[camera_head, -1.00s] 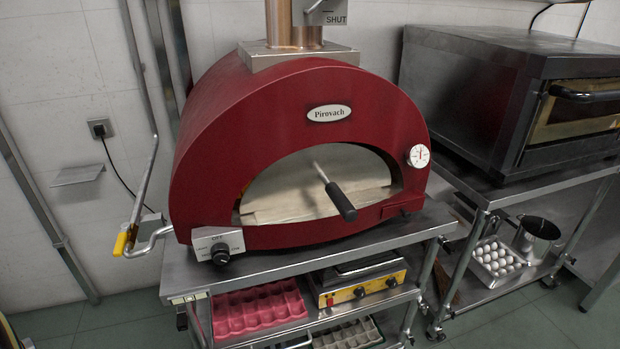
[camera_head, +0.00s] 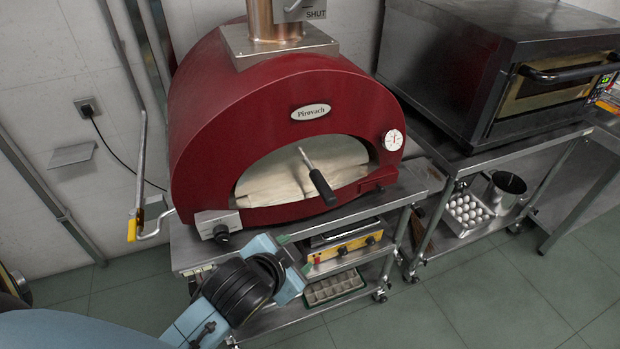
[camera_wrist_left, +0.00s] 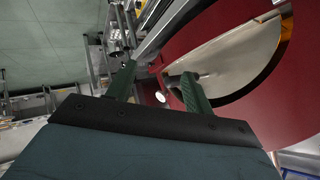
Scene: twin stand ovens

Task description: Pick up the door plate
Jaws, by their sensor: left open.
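The door plate (camera_head: 290,178) is a pale panel in the arched mouth of the red oven (camera_head: 215,130). Its black handle (camera_head: 322,187) sticks out toward me and slants down to the right. My left gripper (camera_head: 295,254) is open and empty, in front of and below the oven mouth, apart from the handle. In the left wrist view, the two green fingers of my left gripper (camera_wrist_left: 158,70) are spread. The pale door plate (camera_wrist_left: 235,60) shows there beyond the right finger, which partly hides the handle area. My right gripper is not in view.
A control box with a knob (camera_head: 218,225) is at the oven's lower left. A dark oven (camera_head: 480,60) stands right. Floor at lower right is clear.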

